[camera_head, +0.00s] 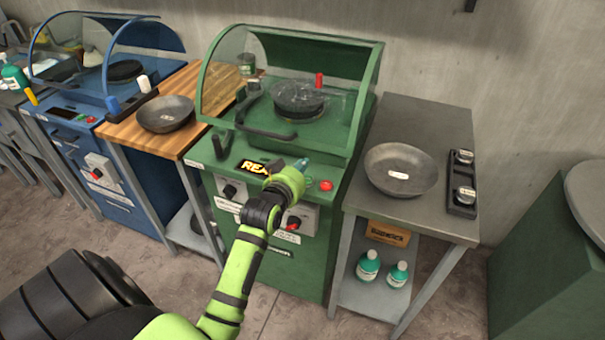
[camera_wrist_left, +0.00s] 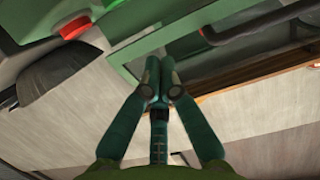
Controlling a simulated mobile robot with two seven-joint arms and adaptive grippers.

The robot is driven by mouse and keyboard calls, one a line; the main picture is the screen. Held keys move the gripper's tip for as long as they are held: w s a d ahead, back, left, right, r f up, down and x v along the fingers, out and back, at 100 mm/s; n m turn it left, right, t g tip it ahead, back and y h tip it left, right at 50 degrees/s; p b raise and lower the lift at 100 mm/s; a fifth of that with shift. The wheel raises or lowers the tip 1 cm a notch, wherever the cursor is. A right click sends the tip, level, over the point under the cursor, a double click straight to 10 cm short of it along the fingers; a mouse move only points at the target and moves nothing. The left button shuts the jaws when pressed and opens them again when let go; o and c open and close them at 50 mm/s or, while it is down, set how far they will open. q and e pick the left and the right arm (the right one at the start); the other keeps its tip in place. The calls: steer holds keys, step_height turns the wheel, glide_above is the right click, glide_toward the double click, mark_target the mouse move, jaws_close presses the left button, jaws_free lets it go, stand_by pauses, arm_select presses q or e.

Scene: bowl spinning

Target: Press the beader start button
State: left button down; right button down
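The green beader (camera_head: 262,240) stands in the middle of the head view, with a lit display (camera_head: 254,167) reading "REA", the rest hidden by my arm. A red round button (camera_head: 326,185) is on the right of its sloped front panel. It seems to show also in the left wrist view (camera_wrist_left: 75,27). My left gripper (camera_head: 304,162) is over the panel, between the display and the red button. In the left wrist view its teal fingers (camera_wrist_left: 162,66) meet at the tips, holding nothing. No start button can be made out; my gripper and wrist cover part of the panel. My right gripper is not in view.
The beader's clear, curved hood (camera_head: 225,80) rises behind the panel, over a dark round bowl (camera_head: 298,96). A metal table (camera_head: 410,115) with a pan (camera_head: 401,170) stands to the right. A wooden table (camera_head: 140,120) and blue machine (camera_head: 125,190) stand left.

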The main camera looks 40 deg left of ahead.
mark_target(307, 179)
arm_select(q)
steer(key=shift+w+a+f, duration=0.1)
steer(key=shift+w+f, duration=0.1)
steer(key=shift+f, duration=0.85)
steer(key=shift+w+f, duration=0.2)
steer(key=shift+f, duration=0.85)
